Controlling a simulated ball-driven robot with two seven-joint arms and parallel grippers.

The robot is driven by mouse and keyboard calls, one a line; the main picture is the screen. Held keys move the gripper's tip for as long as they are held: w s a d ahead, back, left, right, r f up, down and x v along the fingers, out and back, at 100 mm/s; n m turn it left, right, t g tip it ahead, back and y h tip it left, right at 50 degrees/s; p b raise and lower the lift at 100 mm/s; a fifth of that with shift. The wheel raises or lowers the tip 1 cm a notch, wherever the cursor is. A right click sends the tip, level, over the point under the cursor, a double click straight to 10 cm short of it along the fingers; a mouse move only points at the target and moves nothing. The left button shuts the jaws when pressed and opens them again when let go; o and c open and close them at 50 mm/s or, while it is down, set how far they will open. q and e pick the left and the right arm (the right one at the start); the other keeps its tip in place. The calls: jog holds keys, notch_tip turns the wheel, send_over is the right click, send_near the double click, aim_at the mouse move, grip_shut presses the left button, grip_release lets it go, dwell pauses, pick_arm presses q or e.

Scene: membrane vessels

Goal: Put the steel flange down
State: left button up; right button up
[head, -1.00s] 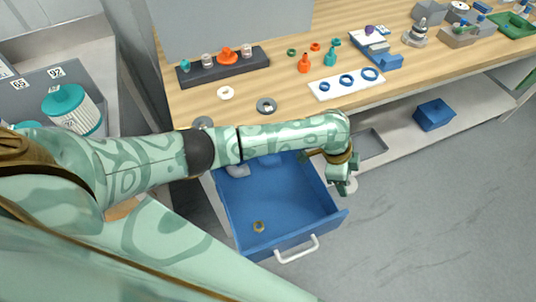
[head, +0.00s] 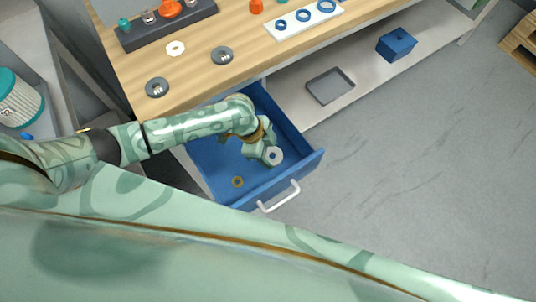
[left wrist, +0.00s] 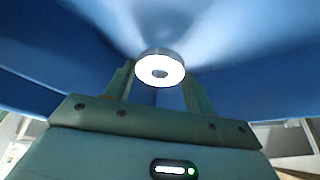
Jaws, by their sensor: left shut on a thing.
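The steel flange is a pale grey ring (head: 278,158) with a hole in its middle. My left gripper (head: 270,154) is shut on it and holds it over the open blue drawer (head: 303,142), towards its right side. In the left wrist view the flange (left wrist: 144,70) sits between the two green fingers (left wrist: 159,84), with blue drawer surfaces behind it. I cannot tell how high it is above the drawer floor. My right gripper is not in view.
A brass nut (head: 237,182) lies on the drawer floor near its front, by the white handle (head: 279,196). Grey rings (head: 157,88) and a white ring (head: 176,48) lie on the wooden bench (head: 195,75). A grey tray (head: 330,86) and a blue box (head: 396,43) are on the lower shelf.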

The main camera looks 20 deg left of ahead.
aim_at(267, 156)
pick_arm(q)
notch_tip(267, 156, down, 3)
jog(key=shift+s+a+f+b, duration=0.1)
jog(key=shift+s+f+b, duration=0.05)
jog(key=shift+b, duration=0.7)
jog(key=shift+f, duration=0.1)
jog(key=shift+c, duration=0.5)
jog(key=o, duration=1.3)
jog(key=shift+c, duration=0.2)
jog(key=p+v, duration=0.5)
jog(key=v, duration=0.7)
